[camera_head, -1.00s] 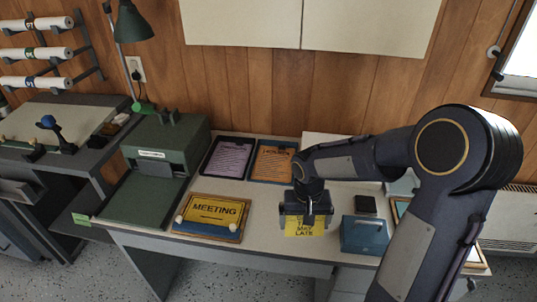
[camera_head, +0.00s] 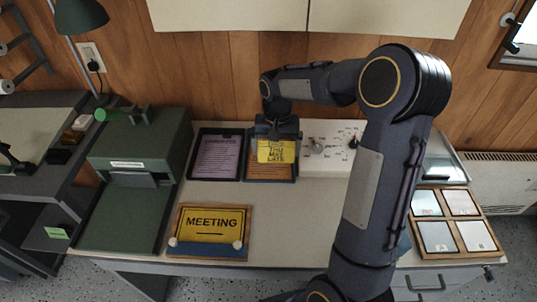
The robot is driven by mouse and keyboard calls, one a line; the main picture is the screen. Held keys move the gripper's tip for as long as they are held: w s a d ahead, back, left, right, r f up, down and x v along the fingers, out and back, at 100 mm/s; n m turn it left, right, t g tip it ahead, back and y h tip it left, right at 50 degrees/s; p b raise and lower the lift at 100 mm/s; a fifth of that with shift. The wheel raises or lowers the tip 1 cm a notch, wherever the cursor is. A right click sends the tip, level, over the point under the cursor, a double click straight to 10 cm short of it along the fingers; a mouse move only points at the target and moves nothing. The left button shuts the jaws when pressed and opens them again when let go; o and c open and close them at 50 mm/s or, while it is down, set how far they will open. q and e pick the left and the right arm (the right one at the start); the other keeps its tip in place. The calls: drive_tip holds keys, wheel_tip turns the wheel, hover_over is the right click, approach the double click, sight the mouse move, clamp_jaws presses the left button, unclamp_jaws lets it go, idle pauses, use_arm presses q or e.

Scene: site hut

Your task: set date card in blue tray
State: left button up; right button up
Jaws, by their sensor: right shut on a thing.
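My right gripper (camera_head: 277,130) is shut on a yellow date card (camera_head: 277,151) with dark lettering, of which words like "MAY" and "LATE" can be read. The card hangs upright below the jaws. It is in front of or above the second tray (camera_head: 246,168), a dark bluish tray at the back of the desk with an orange sheet (camera_head: 268,172) in it. Card and gripper cover much of that tray, and I cannot tell whether the card touches it. My left gripper is not in view.
A black tray (camera_head: 192,171) with a purple sheet stands left of it. A white board (camera_head: 325,165) with small fittings is to the right. A MEETING sign (camera_head: 211,222), a green machine (camera_head: 140,150) and a framed swatch panel (camera_head: 455,222) stand around. The desk's middle is clear.

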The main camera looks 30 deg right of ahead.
drive_tip(key=w+f, duration=0.1)
drive_tip(key=f, duration=0.1)
drive_tip(key=w+f, duration=0.3)
drive_tip(key=f, duration=0.1)
drive_tip(key=shift+w+d, duration=0.2)
drive_tip(key=shift+w, duration=0.15)
wheel_tip(320, 180, down, 3)
drive_tip(key=shift+r+p, duration=0.1)
drive_tip(key=shift+p, duration=0.3)
drive_tip(key=o, duration=0.6)
